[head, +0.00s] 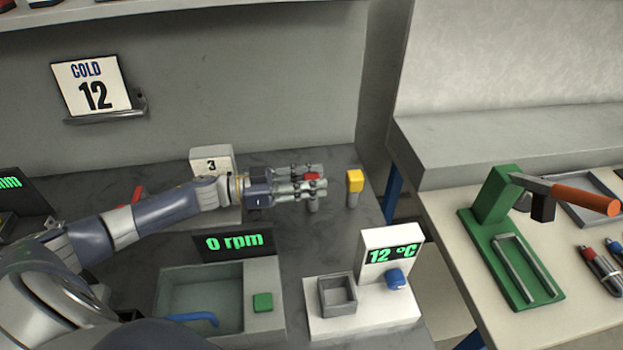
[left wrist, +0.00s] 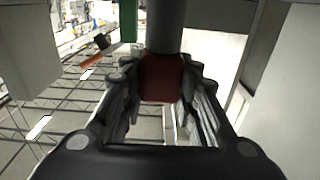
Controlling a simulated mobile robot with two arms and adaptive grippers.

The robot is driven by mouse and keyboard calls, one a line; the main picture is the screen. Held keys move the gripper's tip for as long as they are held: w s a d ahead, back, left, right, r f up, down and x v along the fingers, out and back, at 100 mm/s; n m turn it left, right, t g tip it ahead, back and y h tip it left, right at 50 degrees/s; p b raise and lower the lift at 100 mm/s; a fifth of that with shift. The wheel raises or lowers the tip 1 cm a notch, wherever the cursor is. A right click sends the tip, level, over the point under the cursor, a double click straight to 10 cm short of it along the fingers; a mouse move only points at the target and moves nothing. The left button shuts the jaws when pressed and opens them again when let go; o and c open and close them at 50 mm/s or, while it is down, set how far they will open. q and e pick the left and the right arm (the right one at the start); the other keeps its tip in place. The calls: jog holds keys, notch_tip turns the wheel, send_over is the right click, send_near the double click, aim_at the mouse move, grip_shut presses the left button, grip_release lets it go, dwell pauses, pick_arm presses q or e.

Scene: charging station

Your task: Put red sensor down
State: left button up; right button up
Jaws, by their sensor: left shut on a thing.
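The red sensor (head: 312,176) has a red block head and a grey stem. My left gripper (head: 320,178) reaches in from the left and is shut on its head. In the left wrist view the red head (left wrist: 162,78) sits between the two fingers, with the grey stem (left wrist: 165,25) running up out of the picture. In the head view the stem points down over the dark bench; I cannot tell if it touches. The fingers partly hide the head. My right gripper is not in view.
A yellow-topped sensor (head: 354,182) stands close right of the fingers. In front are a white "12 °C" unit (head: 393,242) with a blue block (head: 395,278), a square grey cup (head: 337,309), and a basin (head: 205,290) by the "0 rpm" display. Some dark bench is bare between them.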

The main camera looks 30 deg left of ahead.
pick_arm(q)
jog(key=shift+f, duration=0.15)
jog(key=o, duration=1.2)
jog(key=shift+c, duration=0.2)
jog(key=v, duration=0.2)
jog(key=r+v, duration=0.1)
jog(key=v, duration=0.4)
jog(key=shift+s+a+r, duration=0.15)
jog(key=shift+a, duration=0.05)
